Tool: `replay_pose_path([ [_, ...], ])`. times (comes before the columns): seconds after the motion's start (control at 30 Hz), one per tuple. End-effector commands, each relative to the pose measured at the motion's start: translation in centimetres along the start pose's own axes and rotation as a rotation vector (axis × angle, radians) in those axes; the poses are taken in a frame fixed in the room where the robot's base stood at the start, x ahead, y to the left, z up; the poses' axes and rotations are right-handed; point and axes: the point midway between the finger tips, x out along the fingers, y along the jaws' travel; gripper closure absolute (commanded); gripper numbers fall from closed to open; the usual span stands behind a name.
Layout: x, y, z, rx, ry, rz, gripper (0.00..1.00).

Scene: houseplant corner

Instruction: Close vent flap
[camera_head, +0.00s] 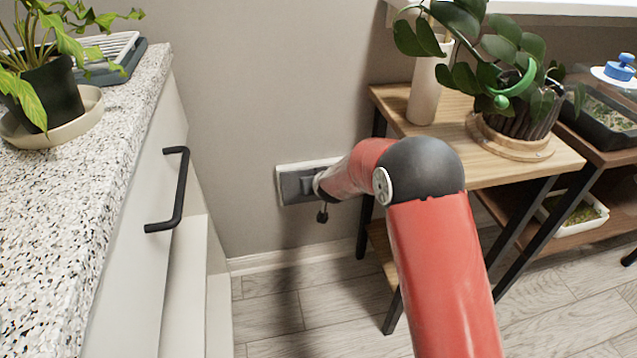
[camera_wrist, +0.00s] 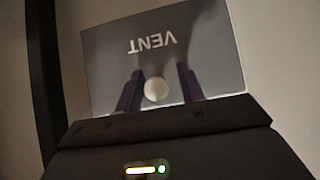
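The vent flap is a grey panel (camera_head: 291,187) low on the wall, beside a pale frame edge; my arm covers its right part. In the wrist view the flap (camera_wrist: 205,50) fills the upper middle, with the word VENT upside down. A round pale knob (camera_wrist: 156,90) shows in front of it. My gripper (camera_wrist: 160,72) has its two dark fingers apart, one on each side of the knob. I cannot tell whether either finger touches the knob. In the head view my gripper is mostly hidden by my own arm. How far the flap stands open is unclear.
A speckled counter (camera_head: 95,190) with a black cabinet handle (camera_head: 178,190) stands at left. A wooden plant stand (camera_head: 475,172) with a dark-legged frame is close right of my arm, holding a white vase (camera_head: 428,88) and a potted plant. Wood floor (camera_head: 270,315) is clear between.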

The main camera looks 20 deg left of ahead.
Motion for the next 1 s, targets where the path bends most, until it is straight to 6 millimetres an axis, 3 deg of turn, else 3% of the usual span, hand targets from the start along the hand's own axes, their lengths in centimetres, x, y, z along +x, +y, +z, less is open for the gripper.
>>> replay_pose_path([
  [0.03,-0.1,0.6,-1.1,-0.001,0.025,0.011,0.57],
  [0.27,-0.4,0.8,-1.1,0.0,0.025,0.014,0.57],
  [0.7,-6.8,0.0,-0.3,-0.002,0.007,0.002,0.57],
  [1.0,-7.8,-0.1,0.0,-0.002,0.001,0.0,0.57],
])
